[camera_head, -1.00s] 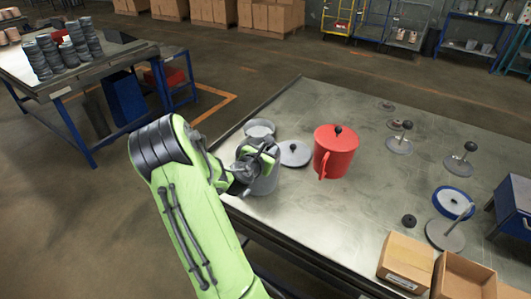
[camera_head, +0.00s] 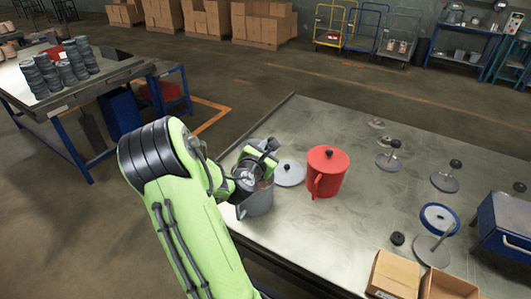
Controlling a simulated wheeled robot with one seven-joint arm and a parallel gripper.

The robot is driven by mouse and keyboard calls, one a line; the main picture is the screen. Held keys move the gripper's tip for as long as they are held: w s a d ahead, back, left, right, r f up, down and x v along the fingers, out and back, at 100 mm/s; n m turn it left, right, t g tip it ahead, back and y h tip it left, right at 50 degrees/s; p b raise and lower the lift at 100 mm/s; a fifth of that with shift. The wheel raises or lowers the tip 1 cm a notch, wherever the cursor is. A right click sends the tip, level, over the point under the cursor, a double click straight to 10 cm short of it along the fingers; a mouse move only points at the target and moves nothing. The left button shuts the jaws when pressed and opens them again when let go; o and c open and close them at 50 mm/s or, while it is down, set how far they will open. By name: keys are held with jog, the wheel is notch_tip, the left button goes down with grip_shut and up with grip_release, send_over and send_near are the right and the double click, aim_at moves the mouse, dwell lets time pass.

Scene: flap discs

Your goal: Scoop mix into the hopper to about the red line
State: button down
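A grey pot (camera_head: 258,203) stands at the near left edge of the metal table, with my green arm's end over it. My gripper (camera_head: 266,152) is at the pot's rim, partly hidden by my wrist; whether its fingers are open or hold a scoop cannot be made out. A grey round lid (camera_head: 290,176) with a black knob lies just right of the pot. A red lidded pot (camera_head: 326,176) with a side handle stands to its right, lid on. I cannot tell which vessel is the hopper, and no red line shows.
Discs on posts (camera_head: 389,160) stand on the right of the table (camera_head: 350,225). A blue-ringed disc (camera_head: 438,218) sits near a blue box (camera_head: 502,225). The table's middle is clear.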

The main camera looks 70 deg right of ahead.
jog(key=s+b, duration=0.1)
jog(key=s+a+m+h+b, duration=0.1)
jog(key=b, duration=0.1)
jog(key=s+m+b, duration=0.1)
jog(key=shift+a+t+b, duration=0.3)
jog(key=shift+a+b, duration=0.05)
jog(key=shift+b, duration=0.05)
jog(key=shift+r, duration=0.1)
